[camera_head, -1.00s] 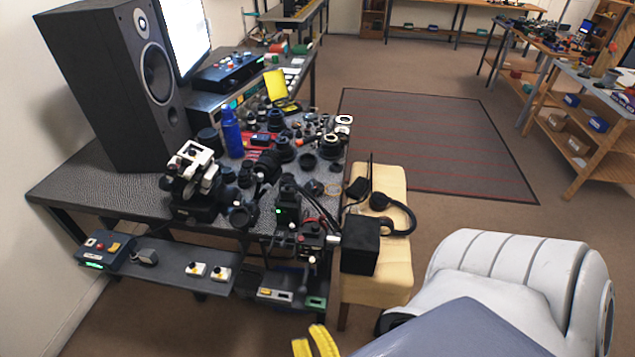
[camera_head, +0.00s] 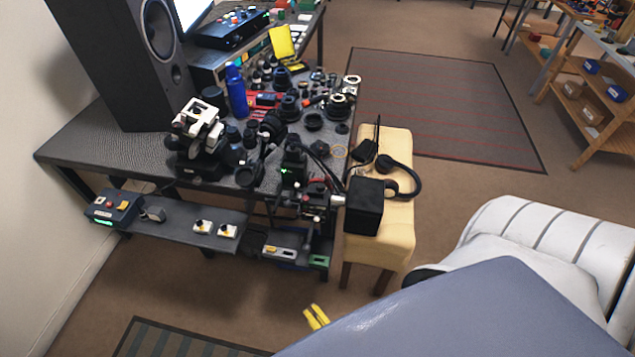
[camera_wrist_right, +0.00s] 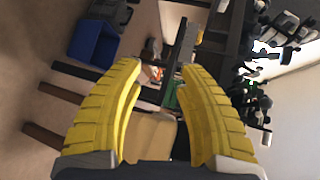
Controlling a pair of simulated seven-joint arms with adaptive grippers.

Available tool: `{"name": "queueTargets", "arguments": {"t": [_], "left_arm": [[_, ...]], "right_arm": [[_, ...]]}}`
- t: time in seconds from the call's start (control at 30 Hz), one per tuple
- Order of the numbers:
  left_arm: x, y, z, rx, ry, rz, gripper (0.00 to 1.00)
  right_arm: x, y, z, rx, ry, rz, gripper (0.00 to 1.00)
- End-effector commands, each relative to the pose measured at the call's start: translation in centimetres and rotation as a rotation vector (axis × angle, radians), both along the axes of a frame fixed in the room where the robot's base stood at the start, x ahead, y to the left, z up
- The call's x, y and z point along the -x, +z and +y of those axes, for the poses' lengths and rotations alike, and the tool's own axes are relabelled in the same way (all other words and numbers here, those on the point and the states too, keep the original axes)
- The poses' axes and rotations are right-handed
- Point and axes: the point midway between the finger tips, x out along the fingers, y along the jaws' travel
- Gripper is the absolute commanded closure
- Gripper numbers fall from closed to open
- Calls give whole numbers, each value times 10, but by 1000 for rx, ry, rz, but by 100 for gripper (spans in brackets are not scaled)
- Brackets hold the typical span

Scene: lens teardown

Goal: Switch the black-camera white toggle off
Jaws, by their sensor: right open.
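Two small white switch blocks, each with a yellow part, sit on the low shelf under the bench in the head view: the left one (camera_head: 202,227) and the right one (camera_head: 228,231). A black camera-like device with a green light (camera_head: 294,168) stands at the bench's front right. I cannot tell which switch belongs to a black camera, nor its position. My right gripper (camera_head: 312,308) shows two yellow fingers below and right of the shelf, apart from it. In the right wrist view the gripper (camera_wrist_right: 160,68) is open and empty. My left gripper is not in view.
A dark box with lit buttons (camera_head: 114,208) is at the shelf's left end. A panel with yellow and white parts (camera_head: 281,251) is at its right. A wooden stool (camera_head: 400,240) holds a black box (camera_head: 365,206) and headphones (camera_head: 405,180).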

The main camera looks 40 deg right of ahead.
Motion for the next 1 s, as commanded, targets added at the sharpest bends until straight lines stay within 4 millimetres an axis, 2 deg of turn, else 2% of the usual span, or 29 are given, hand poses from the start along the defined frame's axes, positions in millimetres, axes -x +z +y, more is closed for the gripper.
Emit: {"name": "queueTargets", "arguments": {"t": [0.23, 0.87, 0.93, 0.97, 1.0], "left_arm": [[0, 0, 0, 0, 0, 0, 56], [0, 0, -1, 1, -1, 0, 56], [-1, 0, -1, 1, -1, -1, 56], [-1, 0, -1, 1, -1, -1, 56], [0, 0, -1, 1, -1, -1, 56]], "right_arm": [[3, -13, 2, 57, 38, 32, 62], [5, -16, 4, 108, 65, 43, 62], [9, -24, 10, 192, 126, 72, 62], [15, -33, 13, 247, 168, 96, 62], [27, -50, 17, 334, 237, 141, 62]]}}
